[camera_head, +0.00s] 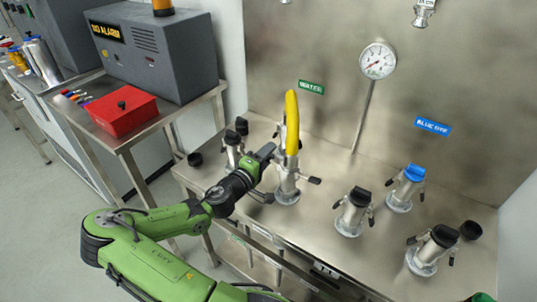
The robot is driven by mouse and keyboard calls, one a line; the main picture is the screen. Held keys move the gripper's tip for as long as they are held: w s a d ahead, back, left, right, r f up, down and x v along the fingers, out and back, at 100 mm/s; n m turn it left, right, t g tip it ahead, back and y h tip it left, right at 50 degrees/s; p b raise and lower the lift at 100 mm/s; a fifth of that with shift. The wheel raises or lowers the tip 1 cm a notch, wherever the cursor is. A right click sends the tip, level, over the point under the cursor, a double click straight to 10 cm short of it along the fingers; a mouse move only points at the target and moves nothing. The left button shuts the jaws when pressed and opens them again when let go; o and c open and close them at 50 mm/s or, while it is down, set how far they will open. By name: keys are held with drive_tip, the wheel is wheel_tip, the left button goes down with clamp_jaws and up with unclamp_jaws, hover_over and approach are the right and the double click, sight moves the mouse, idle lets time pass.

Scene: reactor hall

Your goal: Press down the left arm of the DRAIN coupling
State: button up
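No label reading DRAIN is legible, so I cannot tell for certain which coupling it is. A steel coupling (287,188) stands upright on the steel bench, with the curved yellow hose (292,122) at its top. Its right arm (313,180) sticks out to the right with a black tip. My gripper (266,153) is just left of this coupling, close to the hose's lower end. A black-tipped piece (262,197), perhaps the left arm, shows below my gripper; contact is unclear. The gripper's finger gap is too small to judge.
Black-capped couplings (354,212) (432,250) and a blue-capped one (404,188) stand to the right. More black-capped couplings (233,148) are behind my gripper. A gauge (377,61) on a stem, the WATER sign (311,87) and BLUE DYE sign (432,126) are behind.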

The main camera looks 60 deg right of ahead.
drive_tip(key=shift+d, duration=0.3)
drive_tip(key=shift+c, duration=0.3)
clamp_jaws()
